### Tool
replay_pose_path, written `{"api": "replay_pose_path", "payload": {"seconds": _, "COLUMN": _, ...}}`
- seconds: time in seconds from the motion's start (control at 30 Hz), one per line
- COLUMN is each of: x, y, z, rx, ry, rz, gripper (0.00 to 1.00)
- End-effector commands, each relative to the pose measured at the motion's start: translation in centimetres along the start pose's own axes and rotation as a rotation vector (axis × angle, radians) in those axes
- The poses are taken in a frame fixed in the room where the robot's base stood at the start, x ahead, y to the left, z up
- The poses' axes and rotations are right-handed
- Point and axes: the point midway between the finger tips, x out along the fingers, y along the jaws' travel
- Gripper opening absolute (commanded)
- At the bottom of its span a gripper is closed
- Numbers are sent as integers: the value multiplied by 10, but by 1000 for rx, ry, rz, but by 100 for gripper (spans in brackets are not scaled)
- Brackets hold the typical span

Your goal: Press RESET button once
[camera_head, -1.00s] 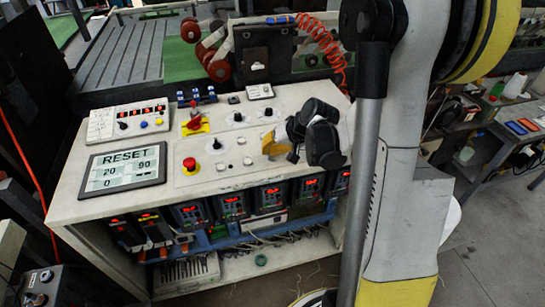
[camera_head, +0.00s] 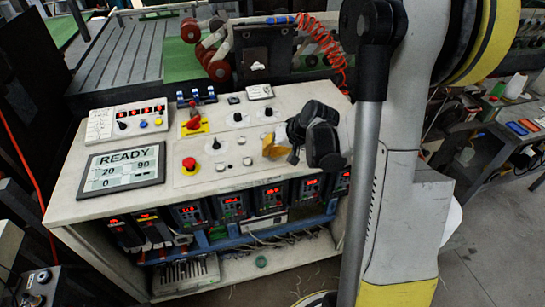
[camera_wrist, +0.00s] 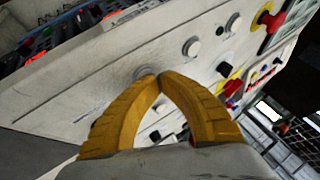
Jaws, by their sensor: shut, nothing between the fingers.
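My gripper (camera_head: 268,149) is shut and empty over the right part of the white control panel's top (camera_head: 205,185). In the wrist view its yellow fingertips (camera_wrist: 158,78) meet beside a round pale button (camera_wrist: 145,71), partly hidden behind them; I cannot tell whether they touch it. Two more pale buttons, a middle one (camera_wrist: 191,47) and a farther one (camera_wrist: 234,22), lie in line with it. No button label is readable, so I cannot tell which is RESET. The display (camera_head: 123,168) reads READY, with 20, 90 and 0 below.
Drives with red digits (camera_head: 232,206) line the shelf below.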

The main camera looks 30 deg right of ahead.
Motion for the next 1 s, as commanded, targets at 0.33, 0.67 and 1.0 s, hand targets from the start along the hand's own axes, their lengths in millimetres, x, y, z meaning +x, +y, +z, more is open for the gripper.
{"api": "replay_pose_path", "payload": {"seconds": 0.33, "x": -7, "y": -4, "z": -3, "rx": 0, "ry": 0, "rz": 0, "gripper": 0}}
{"api": "replay_pose_path", "payload": {"seconds": 0.67, "x": -14, "y": -7, "z": -7, "rx": 0, "ry": 0, "rz": 0, "gripper": 0}}
{"api": "replay_pose_path", "payload": {"seconds": 1.0, "x": -20, "y": -11, "z": -11, "rx": 0, "ry": 0, "rz": 0, "gripper": 0}}
